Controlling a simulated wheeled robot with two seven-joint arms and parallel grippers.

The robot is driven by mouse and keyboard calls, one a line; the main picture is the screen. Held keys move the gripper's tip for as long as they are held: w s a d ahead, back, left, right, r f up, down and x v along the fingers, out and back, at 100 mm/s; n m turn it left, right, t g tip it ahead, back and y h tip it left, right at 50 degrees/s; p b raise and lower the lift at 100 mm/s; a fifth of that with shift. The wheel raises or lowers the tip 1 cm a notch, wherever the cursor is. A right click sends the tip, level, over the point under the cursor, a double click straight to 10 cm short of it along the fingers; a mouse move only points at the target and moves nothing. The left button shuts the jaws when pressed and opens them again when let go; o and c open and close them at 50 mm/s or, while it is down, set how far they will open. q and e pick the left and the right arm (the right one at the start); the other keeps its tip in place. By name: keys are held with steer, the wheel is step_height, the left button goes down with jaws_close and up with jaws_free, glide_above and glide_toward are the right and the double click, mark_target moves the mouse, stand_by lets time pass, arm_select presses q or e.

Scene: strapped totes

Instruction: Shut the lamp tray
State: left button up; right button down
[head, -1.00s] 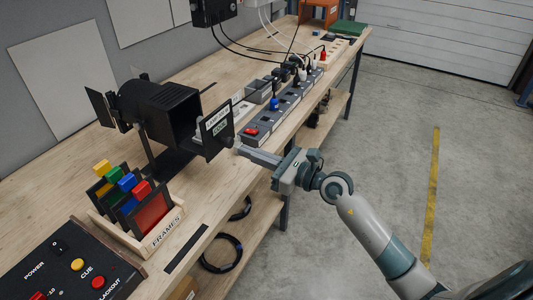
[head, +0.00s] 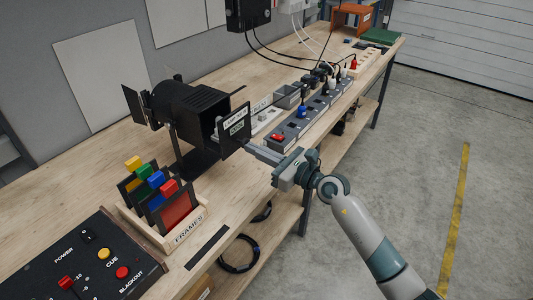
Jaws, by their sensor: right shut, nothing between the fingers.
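The lamp (head: 192,104) is a black housing on a stand on the wooden bench, left of centre in the head view. Its tray ends in a dark upright front plate (head: 236,128) with a pale label, standing out on the lamp's right side. A gap shows between plate and housing, so the tray is partly out. My right gripper (head: 247,146) is shut and empty, its fingertips at the plate's lower right edge. They look to be touching it or very close; I cannot tell which. My left gripper is not in view.
A wooden frames box (head: 187,234) with coloured tabs and a black control panel (head: 90,262) lie nearer on the bench. A grey power strip (head: 300,122) with plugs and cables runs behind my gripper. The floor to the right is clear.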

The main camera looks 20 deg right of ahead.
mark_target(237, 138)
steer(key=x, duration=0.7)
steer(key=shift+s, duration=0.1)
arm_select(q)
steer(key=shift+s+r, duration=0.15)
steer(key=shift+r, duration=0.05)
arm_select(e)
steer(key=shift+r, duration=0.1)
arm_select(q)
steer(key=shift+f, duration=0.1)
